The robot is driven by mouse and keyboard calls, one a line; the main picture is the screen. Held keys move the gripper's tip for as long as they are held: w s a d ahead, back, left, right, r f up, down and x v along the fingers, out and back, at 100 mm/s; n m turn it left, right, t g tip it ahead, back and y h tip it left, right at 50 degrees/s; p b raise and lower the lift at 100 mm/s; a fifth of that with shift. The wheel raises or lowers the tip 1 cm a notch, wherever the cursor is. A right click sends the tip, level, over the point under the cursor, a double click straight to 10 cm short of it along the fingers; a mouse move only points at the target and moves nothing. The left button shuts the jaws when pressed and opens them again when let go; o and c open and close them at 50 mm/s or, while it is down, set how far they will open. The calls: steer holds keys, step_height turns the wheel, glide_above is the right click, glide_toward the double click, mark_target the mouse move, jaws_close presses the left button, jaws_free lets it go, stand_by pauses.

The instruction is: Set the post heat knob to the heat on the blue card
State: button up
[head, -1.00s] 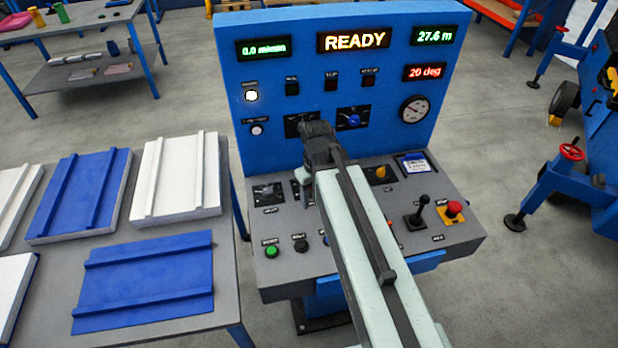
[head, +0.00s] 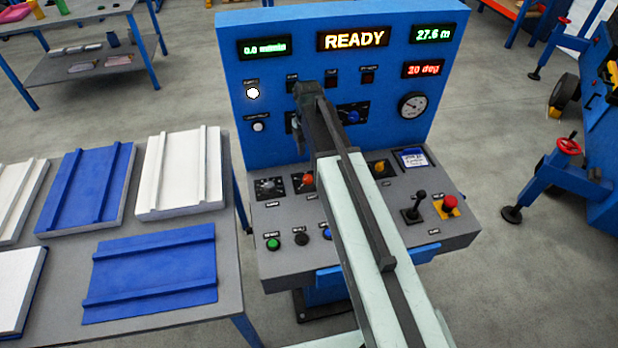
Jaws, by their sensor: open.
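The blue card (head: 414,158) lies at the back right of the console's sloping desk; its writing is too small to read. A blue knob (head: 352,116) sits on the upright panel, with another dial plate partly hidden left of my arm. On the desk are a grey knob (head: 268,187), an orange knob (head: 306,180) and a yellow knob (head: 380,166). I cannot read which label says post heat. My gripper (head: 308,92) is open, raised in front of the upright panel, left of the blue knob and apart from the desk knobs. Its fingertips are hard to make out.
The display (head: 352,39) reads READY; a red one (head: 423,69) reads 20 deg. A black lever (head: 416,205) and a red stop button (head: 449,202) stand at the desk's right. A table (head: 228,260) with panels is at left. My arm hides the desk's middle.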

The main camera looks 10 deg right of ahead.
mark_target(308, 177)
step_height(308, 177, down, 10)
steer(key=b, duration=0.9)
steer(key=shift+f, duration=0.15)
steer(key=shift+c, duration=0.3)
jaws_close()
